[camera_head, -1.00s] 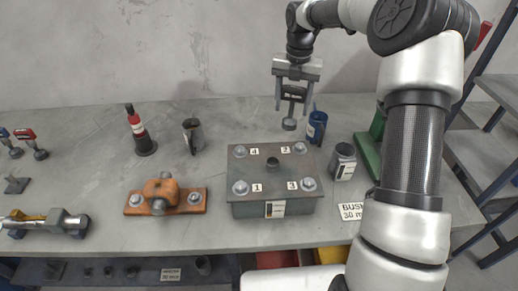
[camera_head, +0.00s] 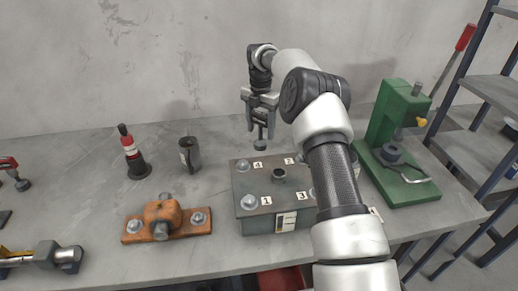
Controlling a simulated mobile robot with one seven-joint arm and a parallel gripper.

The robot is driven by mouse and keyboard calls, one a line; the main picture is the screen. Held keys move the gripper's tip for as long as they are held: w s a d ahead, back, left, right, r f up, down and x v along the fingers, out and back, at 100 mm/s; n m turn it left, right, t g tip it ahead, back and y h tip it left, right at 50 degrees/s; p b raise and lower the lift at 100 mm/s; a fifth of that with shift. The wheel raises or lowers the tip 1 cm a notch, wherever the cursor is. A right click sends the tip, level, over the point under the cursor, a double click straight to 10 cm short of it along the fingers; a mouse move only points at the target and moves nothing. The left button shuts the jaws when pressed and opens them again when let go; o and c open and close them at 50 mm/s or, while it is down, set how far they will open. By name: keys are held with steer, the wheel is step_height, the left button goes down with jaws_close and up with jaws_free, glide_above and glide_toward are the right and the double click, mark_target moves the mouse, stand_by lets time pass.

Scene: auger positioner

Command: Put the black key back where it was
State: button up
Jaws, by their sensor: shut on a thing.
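My gripper (camera_head: 261,116) points down behind the grey bolted box, near the wall. It is shut on the black key (camera_head: 262,132), which hangs upright with its dark round end downward. The fingers hide part of the key. Its end shows just beyond the box's far edge; I cannot tell its exact height. A similar key with a red handle (camera_head: 10,163) stands at the far left edge. Which place the black key came from is not marked in view.
The grey box (camera_head: 262,221) has numbered bolts; my arm hides its right side. A green press (camera_head: 398,130) stands at right.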

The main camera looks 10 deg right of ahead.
mark_target(260, 141)
steer(key=shift+f, duration=3.05)
steer(key=shift+f, duration=0.1)
steer(key=shift+f, duration=0.15)
steer(key=o, duration=1.5)
